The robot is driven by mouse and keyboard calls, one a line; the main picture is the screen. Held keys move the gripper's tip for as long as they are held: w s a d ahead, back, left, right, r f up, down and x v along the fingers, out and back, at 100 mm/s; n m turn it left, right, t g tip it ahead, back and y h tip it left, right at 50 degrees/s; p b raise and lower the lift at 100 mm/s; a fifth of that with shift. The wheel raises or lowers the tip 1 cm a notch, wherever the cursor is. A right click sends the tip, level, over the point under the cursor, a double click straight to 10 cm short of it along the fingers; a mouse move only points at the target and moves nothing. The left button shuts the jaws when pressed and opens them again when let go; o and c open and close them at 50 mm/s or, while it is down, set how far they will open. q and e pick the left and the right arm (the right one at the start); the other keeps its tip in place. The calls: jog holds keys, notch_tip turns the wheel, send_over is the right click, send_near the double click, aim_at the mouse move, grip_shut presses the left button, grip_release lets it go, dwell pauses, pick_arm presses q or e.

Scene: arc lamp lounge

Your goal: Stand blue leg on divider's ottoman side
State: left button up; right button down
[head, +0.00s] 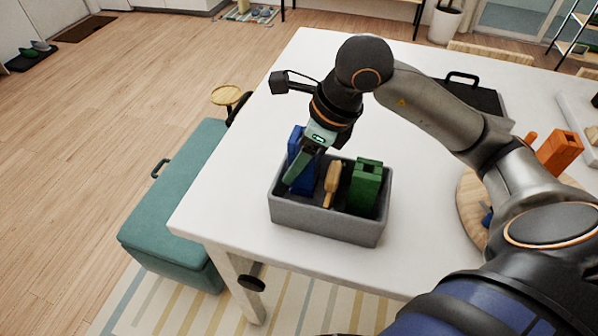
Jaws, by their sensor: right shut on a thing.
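A grey bin (325,222) stands on the white table near its left edge. The blue leg (304,177) is upright in the bin's left part, on the side toward the teal ottoman (170,200). My right gripper (296,174) reaches down into the bin from above and is shut on the blue leg; its finger and the bin wall hide part of the leg. I cannot tell whether the leg touches the bin floor. My left gripper is not in view.
In the bin, a wooden piece (333,181) is in the middle and a green block (365,184) on the right. A round wooden board (471,196) with an orange piece (559,150) near it lies right. A black case (466,97) lies behind. The table's front is clear.

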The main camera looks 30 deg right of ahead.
jog(key=shift+f, duration=1.9)
jog(key=shift+f+b, duration=0.2)
jog(key=shift+b, duration=0.15)
jog(key=shift+c, duration=1.2)
grip_release()
jog(key=shift+r, duration=0.15)
jog(key=shift+r+p, duration=0.2)
jog(key=shift+p, duration=0.2)
jog(key=v, duration=1.1)
jog(key=shift+s+r, duration=0.15)
jog(key=shift+r, duration=0.15)
jog(key=shift+d, duration=0.1)
